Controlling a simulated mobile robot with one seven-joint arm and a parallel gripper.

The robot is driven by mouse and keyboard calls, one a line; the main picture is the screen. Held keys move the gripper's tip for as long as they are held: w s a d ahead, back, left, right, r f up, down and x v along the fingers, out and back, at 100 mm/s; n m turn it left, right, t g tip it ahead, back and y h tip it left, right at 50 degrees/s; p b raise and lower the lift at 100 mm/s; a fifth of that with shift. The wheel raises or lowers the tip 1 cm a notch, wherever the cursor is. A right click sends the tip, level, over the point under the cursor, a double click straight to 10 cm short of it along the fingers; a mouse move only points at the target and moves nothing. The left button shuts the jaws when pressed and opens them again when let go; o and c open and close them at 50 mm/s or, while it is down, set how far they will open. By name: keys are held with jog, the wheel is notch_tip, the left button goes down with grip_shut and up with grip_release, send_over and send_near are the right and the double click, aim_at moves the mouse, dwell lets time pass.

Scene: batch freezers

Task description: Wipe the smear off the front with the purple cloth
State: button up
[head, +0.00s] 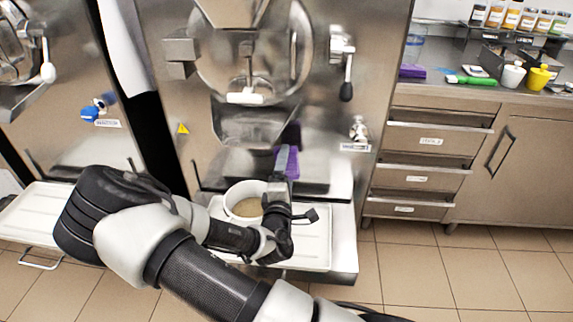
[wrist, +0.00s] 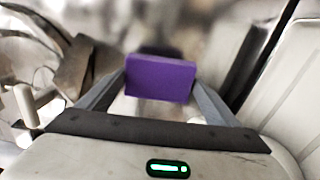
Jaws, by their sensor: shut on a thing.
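My gripper (head: 281,176) is shut on the purple cloth (head: 292,163), in front of the lower front of the middle batch freezer (head: 330,115). In the wrist view the cloth (wrist: 160,78) is a folded purple block between the two fingers of my gripper (wrist: 158,84). A darker purple patch above the cloth on the steel looks like its reflection. I cannot tell whether the cloth touches the front. I cannot make out the smear; the cloth and gripper may hide it.
A white tub (head: 243,203) with tan contents stands on the tray (head: 318,245) below, close beside my arm. A lever with a black knob (head: 346,90) juts out at upper right. A counter with drawers (head: 425,140) stands right, holding cups and jars.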

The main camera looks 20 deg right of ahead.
jog(key=shift+s+a, duration=0.1)
jog(key=shift+s, duration=0.15)
jog(key=v, duration=0.2)
jog(key=shift+s+a, duration=0.1)
jog(key=shift+s, duration=0.25)
dwell(0.5)
